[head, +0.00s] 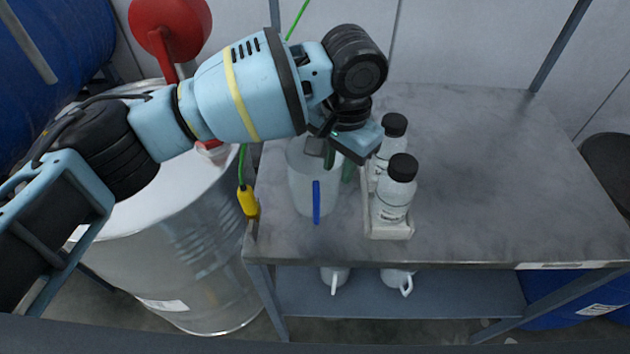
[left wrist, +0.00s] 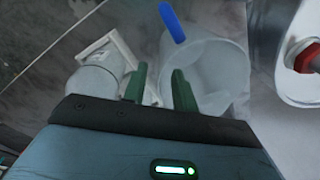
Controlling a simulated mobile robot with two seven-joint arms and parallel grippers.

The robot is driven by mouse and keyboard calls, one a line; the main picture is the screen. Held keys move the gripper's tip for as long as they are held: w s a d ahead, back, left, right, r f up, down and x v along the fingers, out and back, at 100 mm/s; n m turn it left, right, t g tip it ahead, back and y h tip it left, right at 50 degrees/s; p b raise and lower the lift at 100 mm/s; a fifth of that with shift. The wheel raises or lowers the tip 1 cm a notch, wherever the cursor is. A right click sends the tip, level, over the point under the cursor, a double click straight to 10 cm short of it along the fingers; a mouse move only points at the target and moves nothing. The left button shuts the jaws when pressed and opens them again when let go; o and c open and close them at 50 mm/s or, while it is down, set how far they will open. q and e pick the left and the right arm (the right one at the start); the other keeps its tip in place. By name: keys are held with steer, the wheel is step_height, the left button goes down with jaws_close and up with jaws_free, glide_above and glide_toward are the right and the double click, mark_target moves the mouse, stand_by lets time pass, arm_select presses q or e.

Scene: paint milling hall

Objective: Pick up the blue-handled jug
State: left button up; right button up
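The blue-handled jug (head: 300,190) is a translucent whitish vessel standing upright near the left edge of the grey table. Its blue handle (head: 317,203) faces the table's front edge. The jug (left wrist: 222,70) also shows in the left wrist view, open top toward the camera, with the handle (left wrist: 172,23) at the top. My left gripper (head: 340,160) is over the jug's right rim, with its green fingers apart. In the left wrist view the left gripper (left wrist: 160,88) has one finger overlapping the jug's opening and the other outside, beside the rim. Contact cannot be told. My right gripper is not in view.
A white tray (head: 388,233) with black-capped bottles (head: 396,192) stands close to the jug's right. White jugs (head: 398,279) sit on the lower shelf. A pale drum (head: 185,250) with a red part (head: 170,28) stands left. The table's right side is clear.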

mark_target(335, 192)
arm_select(q)
steer(key=f, duration=0.4)
steer(key=shift+a, duration=0.2)
steer(key=shift+c, duration=0.3)
jaws_close()
